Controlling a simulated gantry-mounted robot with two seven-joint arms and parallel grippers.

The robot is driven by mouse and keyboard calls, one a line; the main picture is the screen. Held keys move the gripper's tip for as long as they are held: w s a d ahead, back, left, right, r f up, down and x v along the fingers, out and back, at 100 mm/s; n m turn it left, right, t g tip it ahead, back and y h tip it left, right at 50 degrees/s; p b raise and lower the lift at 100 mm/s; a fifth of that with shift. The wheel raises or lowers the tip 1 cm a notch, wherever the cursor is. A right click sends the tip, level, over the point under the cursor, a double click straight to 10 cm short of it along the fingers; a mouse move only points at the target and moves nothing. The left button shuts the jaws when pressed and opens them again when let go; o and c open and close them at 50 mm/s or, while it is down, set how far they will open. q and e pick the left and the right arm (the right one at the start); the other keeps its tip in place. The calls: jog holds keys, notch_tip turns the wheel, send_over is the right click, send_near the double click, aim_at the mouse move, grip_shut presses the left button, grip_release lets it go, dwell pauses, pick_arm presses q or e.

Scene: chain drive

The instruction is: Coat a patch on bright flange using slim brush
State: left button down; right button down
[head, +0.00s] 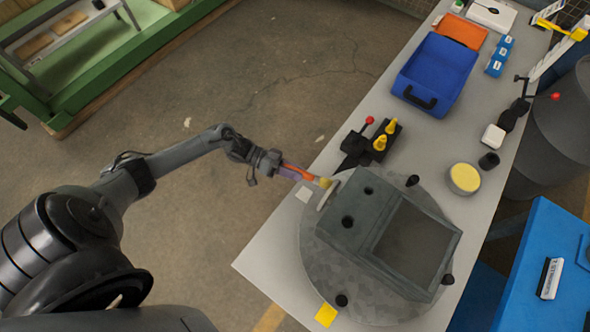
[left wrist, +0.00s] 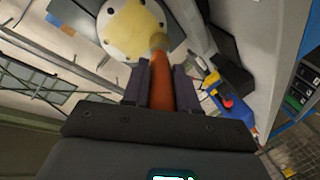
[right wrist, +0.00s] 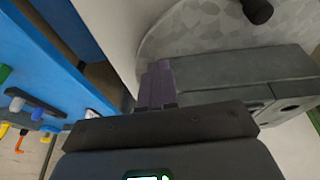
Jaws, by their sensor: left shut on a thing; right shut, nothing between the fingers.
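My left gripper (head: 283,171) is shut on the orange handle of the slim brush (head: 298,173); the handle also shows between the fingers in the left wrist view (left wrist: 161,85). The brush tip points at the bright flange (head: 327,194), a pale disc on the near-left end of the grey housing (head: 370,235). In the left wrist view the flange (left wrist: 112,45) has a yellowish face and dark bolt holes. The bristle end overlaps its lower right edge; contact is hard to tell. My right gripper (right wrist: 158,75) is shut and empty, in front of the housing.
The housing stands on a round grey plate (head: 318,258) with black knobs. A blue cabinet (head: 545,270) is at right. The floor left of the bench is clear.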

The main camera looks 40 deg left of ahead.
pick_arm(q)
jog(key=a, duration=0.1)
jog(key=a+b, duration=0.1)
jog(key=a, duration=0.2)
jog(key=shift+s+a+f+b, duration=0.1)
jog(key=shift+s+f+b, duration=0.05)
jog(key=shift+s+b, duration=0.15)
jog(key=shift+s+a+b, duration=0.1)
jog(key=shift+a+b, duration=0.2)
jog(key=shift+a, duration=0.4)
jog(key=a+b, duration=0.1)
jog(key=a, duration=0.2)
jog(key=shift+s+b, duration=0.2)
jog(key=shift+b, duration=0.1)
dwell(0.3)
jog(key=shift+r, duration=0.2)
